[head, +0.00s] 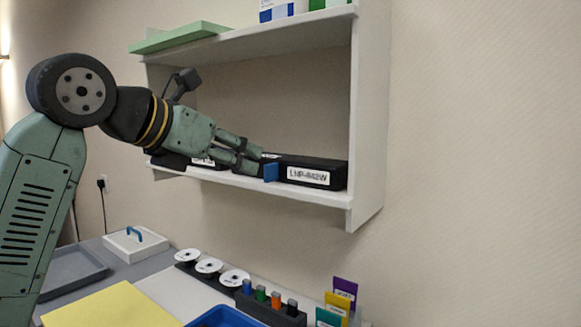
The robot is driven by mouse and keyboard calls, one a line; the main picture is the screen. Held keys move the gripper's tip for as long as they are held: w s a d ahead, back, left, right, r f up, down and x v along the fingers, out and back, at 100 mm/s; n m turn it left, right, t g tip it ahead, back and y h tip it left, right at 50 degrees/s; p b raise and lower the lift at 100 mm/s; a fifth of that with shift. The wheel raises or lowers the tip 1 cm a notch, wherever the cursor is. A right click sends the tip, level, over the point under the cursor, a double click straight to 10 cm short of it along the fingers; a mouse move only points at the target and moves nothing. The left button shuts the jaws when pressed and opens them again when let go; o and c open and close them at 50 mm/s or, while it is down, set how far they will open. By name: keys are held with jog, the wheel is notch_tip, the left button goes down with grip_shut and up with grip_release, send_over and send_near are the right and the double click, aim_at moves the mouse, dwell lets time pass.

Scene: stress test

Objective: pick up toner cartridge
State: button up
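A black toner cartridge (325,167) with a white label, which seems to read "LNP-842W", lies on the lower board of the wall shelf at its right end. A blue tab (271,172) shows at its left front. My gripper (256,160) reaches in from the left, with its fingertips at the cartridge's left end. The two green fingers show one above the other. Whether they touch or grip the cartridge I cannot tell. Another dark item with a white label (203,162) is partly hidden behind my gripper on the same board.
The white shelf (369,120) has a right side wall close to the cartridge and a top board with a green tray (180,36) and boxes. Below, the desk holds a yellow sheet (110,308), white discs (208,266), a marker holder (270,305) and a blue tray (222,317).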

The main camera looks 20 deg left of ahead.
aim_at(265, 166)
jog(key=p+x, duration=0.1)
jog(key=x, duration=0.6)
jog(key=shift+s+d, duration=0.15)
jog(key=shift+d, duration=0.05)
jog(key=shift+c, duration=0.4)
grip_shut()
jog(key=shift+r, duration=0.1)
